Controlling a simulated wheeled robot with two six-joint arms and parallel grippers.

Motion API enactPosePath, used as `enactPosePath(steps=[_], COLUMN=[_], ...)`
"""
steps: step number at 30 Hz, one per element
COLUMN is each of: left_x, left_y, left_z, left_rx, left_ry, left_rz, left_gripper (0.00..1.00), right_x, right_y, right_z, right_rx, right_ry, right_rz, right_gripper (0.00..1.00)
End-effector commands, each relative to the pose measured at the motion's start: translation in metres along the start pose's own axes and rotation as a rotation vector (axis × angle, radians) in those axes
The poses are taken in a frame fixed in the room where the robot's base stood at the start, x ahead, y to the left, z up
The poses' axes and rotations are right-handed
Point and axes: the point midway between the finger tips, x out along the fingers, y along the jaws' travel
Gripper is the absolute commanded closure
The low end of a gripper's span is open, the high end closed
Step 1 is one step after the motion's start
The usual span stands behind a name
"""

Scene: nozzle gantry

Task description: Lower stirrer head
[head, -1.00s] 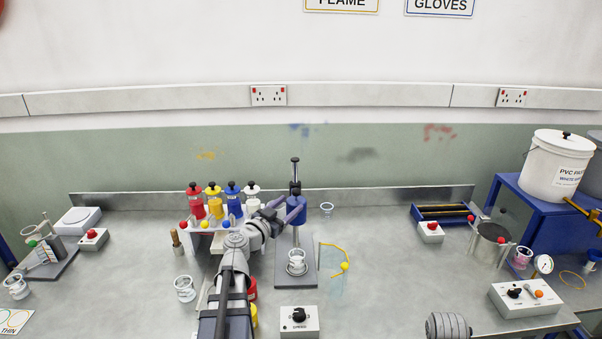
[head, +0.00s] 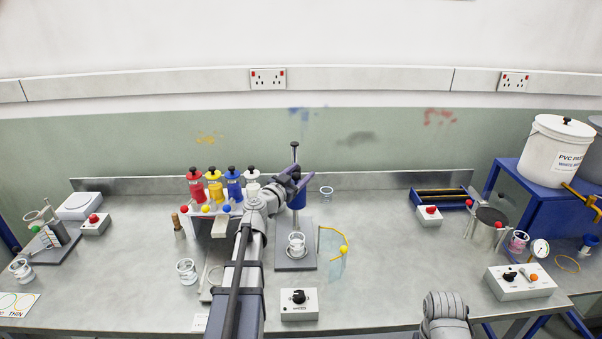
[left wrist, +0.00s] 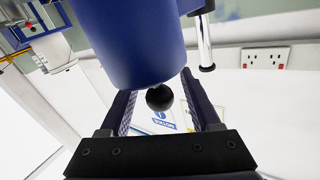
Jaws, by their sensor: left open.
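The stirrer stands mid-bench, with a blue head (head: 298,200) on an upright post (head: 294,155) over a grey base plate (head: 284,263). A glass beaker (head: 296,244) stands on the plate under the head. My left gripper (head: 292,180) is at the head's upper part and partly hides it. In the left wrist view the blue head (left wrist: 135,40) fills the upper middle. A round black knob (left wrist: 159,97) shows between the open fingers of the left gripper (left wrist: 157,92), with gaps on both sides. My right gripper is out of view.
A control box (head: 299,304) with a black dial sits in front of the stirrer. A rack of coloured bottles (head: 214,190) stands left, close to my arm.

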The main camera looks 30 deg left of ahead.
Motion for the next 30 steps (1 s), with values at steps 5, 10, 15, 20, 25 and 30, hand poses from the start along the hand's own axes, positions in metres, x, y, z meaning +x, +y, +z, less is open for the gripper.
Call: enactPosePath(steps=[5, 10, 15, 20, 25, 30], left_x=[0.0067, 0.0061, 0.006, 0.0059, 0.0059, 0.0058], left_y=[0.0002, 0.0002, 0.0002, 0.0001, 0.0001, 0.0002], left_z=[0.0, 0.0, 0.0, 0.0, 0.0, 0.0], left_rx=[0.0, 0.0, 0.0, 0.0, 0.0, 0.0], left_ry=[0.0, 0.0, 0.0, 0.0, 0.0, 0.0], left_rz=[0.0, 0.0, 0.0, 0.0, 0.0, 0.0], left_gripper=[0.36, 0.4, 0.59, 0.77, 0.96, 1.0], right_x=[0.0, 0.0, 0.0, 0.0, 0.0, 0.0], right_y=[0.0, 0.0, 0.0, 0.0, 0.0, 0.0], right_z=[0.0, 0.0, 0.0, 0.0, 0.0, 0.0], right_rx=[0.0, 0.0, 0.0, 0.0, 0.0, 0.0], right_ry=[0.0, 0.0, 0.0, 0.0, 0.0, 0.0], right_rz=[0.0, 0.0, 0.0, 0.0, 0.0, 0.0], right_gripper=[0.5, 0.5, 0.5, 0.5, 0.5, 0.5])
